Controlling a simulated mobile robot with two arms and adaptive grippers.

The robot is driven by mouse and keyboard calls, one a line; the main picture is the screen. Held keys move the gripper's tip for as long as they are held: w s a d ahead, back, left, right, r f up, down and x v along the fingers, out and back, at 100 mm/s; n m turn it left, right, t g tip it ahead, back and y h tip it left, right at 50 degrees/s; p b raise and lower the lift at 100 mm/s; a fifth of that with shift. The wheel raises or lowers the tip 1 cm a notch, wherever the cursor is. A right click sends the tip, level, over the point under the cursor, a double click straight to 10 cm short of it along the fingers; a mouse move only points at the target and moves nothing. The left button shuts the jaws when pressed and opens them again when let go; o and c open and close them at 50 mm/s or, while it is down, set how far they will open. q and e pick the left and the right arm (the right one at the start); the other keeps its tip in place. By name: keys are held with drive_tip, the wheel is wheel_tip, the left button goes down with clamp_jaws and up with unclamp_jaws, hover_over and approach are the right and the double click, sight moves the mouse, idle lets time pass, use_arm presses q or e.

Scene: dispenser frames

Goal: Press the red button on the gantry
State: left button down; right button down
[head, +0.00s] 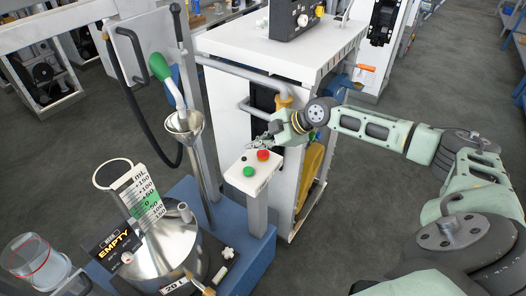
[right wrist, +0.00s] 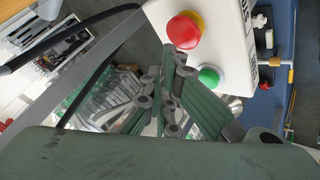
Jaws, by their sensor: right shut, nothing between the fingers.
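The red button (head: 263,155) sits on top of a white control box (head: 251,173) on a short post, beside a green button (head: 249,171) and a small black knob (head: 245,158). In the right wrist view the red button (right wrist: 184,30) is a dome on a yellow collar, and the green button (right wrist: 208,76) is below it. My right gripper (head: 262,140) is shut and empty, just behind the red button in the head view. In the right wrist view its fingertips (right wrist: 172,56) are close to the red button; contact cannot be told. My left gripper is not in view.
A metal funnel (head: 184,124) and a steel vessel (head: 164,250) with a scale stand left of the control box on a blue base (head: 263,251). A white cabinet (head: 282,48) stands behind my right gripper.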

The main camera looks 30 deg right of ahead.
sight(259, 156)
wheel_tip(259, 156, up, 5)
drive_tip(key=p, duration=0.3)
idle(0.4)
drive_tip(key=shift+f, duration=0.1)
idle(0.5)
